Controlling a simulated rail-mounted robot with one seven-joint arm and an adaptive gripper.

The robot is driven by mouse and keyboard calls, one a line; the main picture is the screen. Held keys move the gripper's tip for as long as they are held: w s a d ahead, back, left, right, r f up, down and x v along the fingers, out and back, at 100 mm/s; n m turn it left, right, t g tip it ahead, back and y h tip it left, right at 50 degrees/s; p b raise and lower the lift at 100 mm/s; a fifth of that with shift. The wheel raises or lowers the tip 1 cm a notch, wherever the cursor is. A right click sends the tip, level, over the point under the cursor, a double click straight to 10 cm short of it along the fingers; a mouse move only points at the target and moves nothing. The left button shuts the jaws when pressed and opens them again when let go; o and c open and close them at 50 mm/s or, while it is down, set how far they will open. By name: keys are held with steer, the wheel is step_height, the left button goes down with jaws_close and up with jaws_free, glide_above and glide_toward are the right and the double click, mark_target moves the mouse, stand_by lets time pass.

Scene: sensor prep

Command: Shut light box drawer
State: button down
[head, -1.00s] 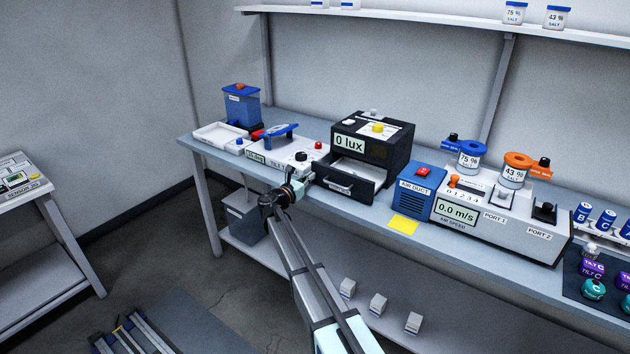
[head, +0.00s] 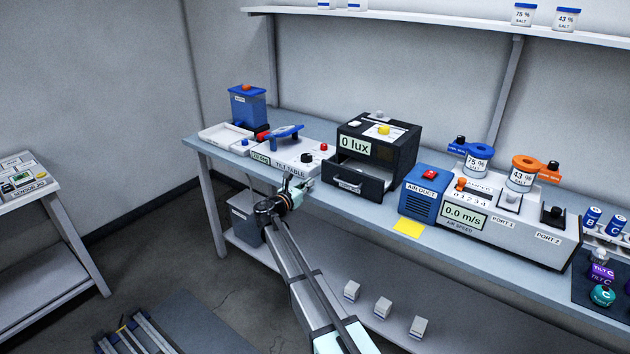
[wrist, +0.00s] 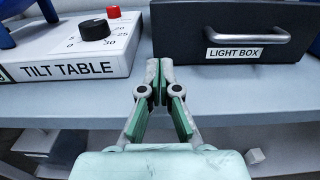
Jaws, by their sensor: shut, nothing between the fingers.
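The light box (head: 384,131) is a black case on the bench with a "0 lux" display. Its drawer (head: 345,180) stands partly out at the front, with the pale inside showing behind the front panel. In the wrist view the drawer front (wrist: 190,36) fills the upper right, with a grey bar handle (wrist: 250,38) and a "LIGHT BOX" label. My gripper (head: 299,183) is shut and empty, in front of the bench edge to the left of the drawer. In the wrist view its fingertips (wrist: 160,72) are together, just below the drawer's left end and apart from the handle.
The tilt table (head: 290,152) with a black knob (wrist: 94,29) stands left of the light box. The blue air duct (head: 424,190) stands close on its right, with a yellow note (head: 408,228) in front. A strip of bare bench lies before the drawer.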

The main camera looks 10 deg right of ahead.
steer(key=b+v, duration=0.1)
steer(key=v, duration=0.5)
steer(key=c, duration=1.8)
jaws_free()
steer(key=shift+s+a, duration=0.25)
steer(key=shift+s, duration=0.1)
steer(key=o, duration=0.3)
steer(key=shift+s+a+f, duration=0.15)
steer(key=s+d+r+m+b, duration=0.4)
steer(key=m+g+y+b, duration=0.2)
steer(key=m, duration=1.2)
glide_toward(345, 184)
steer(key=p+x, duration=0.1)
steer(key=x, duration=0.9)
steer(key=shift+w+d, duration=0.15)
steer(key=shift+d, duration=0.05)
